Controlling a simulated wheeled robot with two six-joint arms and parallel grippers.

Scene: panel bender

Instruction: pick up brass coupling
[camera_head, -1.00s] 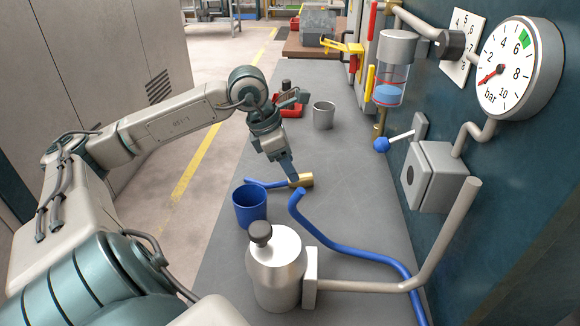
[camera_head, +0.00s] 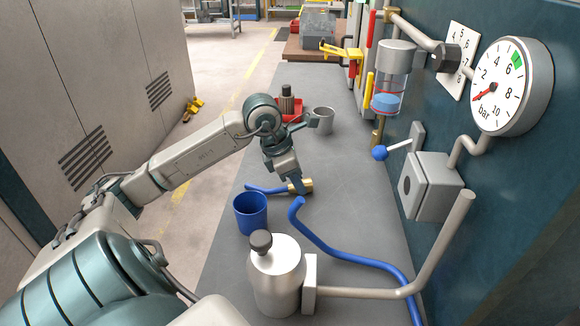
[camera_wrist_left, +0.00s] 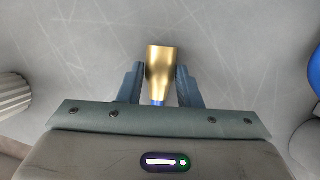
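The brass coupling (camera_head: 306,186) is a short gold-coloured piece lying on the grey bench top, at the end of a blue hose (camera_head: 266,189). My left gripper (camera_head: 298,187) points down at it and partly covers it in the head view. In the left wrist view the coupling (camera_wrist_left: 161,68) sits between the two fingers of the left gripper (camera_wrist_left: 160,72), with a narrow gap visible on each side. The fingers are open around it. A bit of blue hose shows below the coupling there. My right gripper is not in view.
A second blue hose (camera_head: 335,249) lies to the right. A blue-knobbed lever (camera_head: 380,153) and gauge (camera_head: 510,88) are on the right wall.

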